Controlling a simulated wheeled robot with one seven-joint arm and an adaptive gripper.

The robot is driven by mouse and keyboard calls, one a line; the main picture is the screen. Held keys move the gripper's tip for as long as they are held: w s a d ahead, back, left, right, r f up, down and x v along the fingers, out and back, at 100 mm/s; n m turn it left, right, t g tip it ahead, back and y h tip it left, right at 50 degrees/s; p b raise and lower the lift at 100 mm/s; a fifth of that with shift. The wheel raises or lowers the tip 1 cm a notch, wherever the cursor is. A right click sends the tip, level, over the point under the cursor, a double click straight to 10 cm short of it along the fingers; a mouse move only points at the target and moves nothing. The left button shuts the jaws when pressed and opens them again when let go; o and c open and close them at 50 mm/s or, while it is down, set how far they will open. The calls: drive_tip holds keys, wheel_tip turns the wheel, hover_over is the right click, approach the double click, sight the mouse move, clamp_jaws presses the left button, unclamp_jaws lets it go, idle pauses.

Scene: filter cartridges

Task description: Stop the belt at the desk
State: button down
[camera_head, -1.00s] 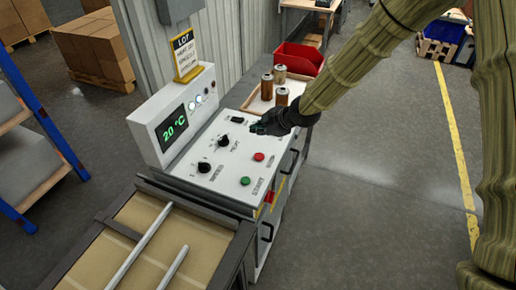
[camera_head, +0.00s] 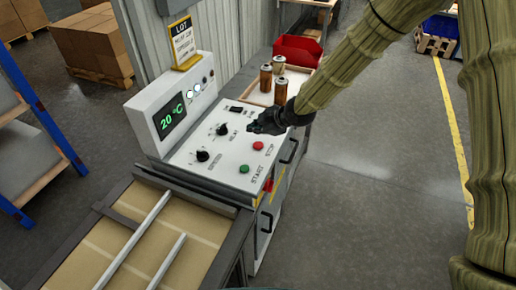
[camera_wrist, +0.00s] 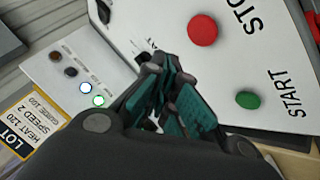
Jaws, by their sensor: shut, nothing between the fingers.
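The white control desk (camera_head: 205,172) stands at the end of the belt (camera_head: 140,235). On its top are a red STOP button (camera_head: 258,146), a green START button (camera_head: 244,169) and two black knobs, HEAT (camera_head: 222,129) and SPEED (camera_head: 202,156). My gripper (camera_head: 254,127) is shut and empty, above the desk just behind the red button in the head view. In the wrist view my gripper (camera_wrist: 168,88) shows closed fingers, with the red button (camera_wrist: 203,30) above right of the tips and the green button (camera_wrist: 248,99) to the right. The fingers touch neither button.
A display (camera_head: 171,118) reads 20 °C. A LOT card (camera_head: 183,43) stands on the panel; in the wrist view it reads heat 120, speed 2. Several brown cartridges (camera_head: 266,78) stand in a tray beside a red bin (camera_head: 298,50).

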sight(256, 146)
drive_tip(key=shift+f+b, duration=1)
drive_tip(key=shift+f, duration=0.9)
drive_tip(key=shift+f, duration=0.15)
drive_tip(key=shift+f, duration=0.3)
drive_tip(key=shift+f+b, duration=0.4)
drive_tip(key=shift+b, duration=0.1)
idle(0.7)
drive_tip(key=shift+r, duration=0.2)
drive_tip(key=shift+r+p, duration=0.55)
drive_tip(key=shift+r, duration=0.15)
drive_tip(key=shift+r+p, duration=1.6)
drive_tip(key=shift+r, duration=0.9)
